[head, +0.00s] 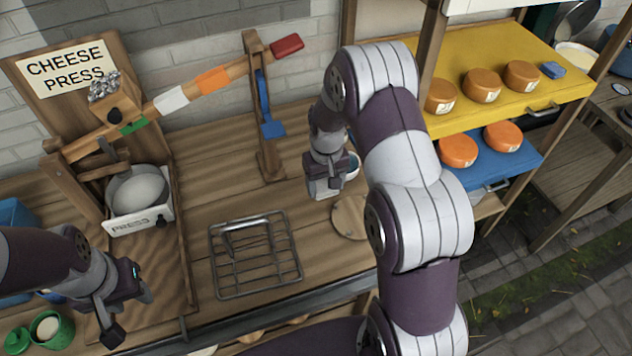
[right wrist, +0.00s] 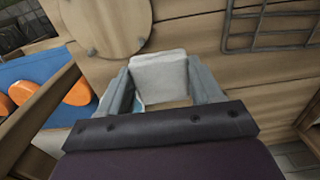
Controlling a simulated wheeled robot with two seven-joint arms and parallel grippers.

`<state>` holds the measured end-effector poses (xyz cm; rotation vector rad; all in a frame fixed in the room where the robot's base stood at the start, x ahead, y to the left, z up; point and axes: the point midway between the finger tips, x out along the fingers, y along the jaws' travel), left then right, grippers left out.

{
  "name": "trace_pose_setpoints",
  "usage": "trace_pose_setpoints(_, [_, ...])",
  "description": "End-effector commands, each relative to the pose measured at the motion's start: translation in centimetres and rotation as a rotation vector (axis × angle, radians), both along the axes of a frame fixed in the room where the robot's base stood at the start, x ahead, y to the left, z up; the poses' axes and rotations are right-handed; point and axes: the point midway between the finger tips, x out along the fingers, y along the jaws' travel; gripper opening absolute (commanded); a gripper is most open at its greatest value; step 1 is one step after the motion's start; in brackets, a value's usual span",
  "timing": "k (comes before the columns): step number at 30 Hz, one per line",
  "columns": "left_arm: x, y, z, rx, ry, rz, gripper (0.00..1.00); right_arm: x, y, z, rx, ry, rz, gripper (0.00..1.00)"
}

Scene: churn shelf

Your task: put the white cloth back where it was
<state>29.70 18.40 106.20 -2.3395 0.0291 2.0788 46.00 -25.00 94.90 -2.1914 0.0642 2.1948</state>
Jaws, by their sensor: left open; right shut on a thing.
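The white cloth (right wrist: 160,75) shows in the right wrist view as a pale, folded, block-like piece between my right gripper's fingers (right wrist: 160,88). My right gripper is shut on it. In the head view my right gripper (head: 324,190) is above the wooden worktop, just left of the round wooden board (head: 350,217). The cloth is hard to make out there against the grey fingers. My left gripper (head: 128,314) is open and empty at the lower left, right of the green pot (head: 58,332).
A wire rack (head: 255,255) lies on the worktop. The cheese press (head: 138,190) stands at the left. A bowl (head: 352,165) is partly hidden behind my right arm. Orange cheeses stand on the yellow shelf (head: 500,65) and blue shelf (head: 515,160) at the right.

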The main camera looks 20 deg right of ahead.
Motion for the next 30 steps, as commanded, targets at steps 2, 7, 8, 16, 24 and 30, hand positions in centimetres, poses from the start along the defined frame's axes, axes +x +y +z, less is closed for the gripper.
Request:
trace_pose_setpoints(2, [0.0,0.0,0.8,0.000,0.000,0.000,0.43,2.1,0.1,-1.1,0.000,0.003,0.001,0.36])
trace_pose_setpoints(7, [0.0,0.0,1.2,0.000,0.000,0.000,0.43,5.0,0.1,-2.9,0.000,0.000,0.000,0.36])
trace_pose_setpoints(8, [0.0,0.0,1.2,0.000,0.000,0.000,0.43,5.2,0.1,-3.1,0.000,0.000,0.000,0.36])
trace_pose_setpoints(16, [0.0,0.0,2.5,0.000,0.000,0.000,0.43,5.4,0.1,-7.0,0.000,0.001,0.000,0.36])
trace_pose_setpoints(24, [0.0,0.0,2.2,0.000,0.000,0.000,0.43,5.4,0.1,-7.4,0.000,0.000,0.000,0.36])
trace_pose_setpoints(30, [0.0,0.0,2.0,0.000,0.001,0.000,0.43,5.4,0.1,-7.6,0.000,0.000,0.000,0.90])
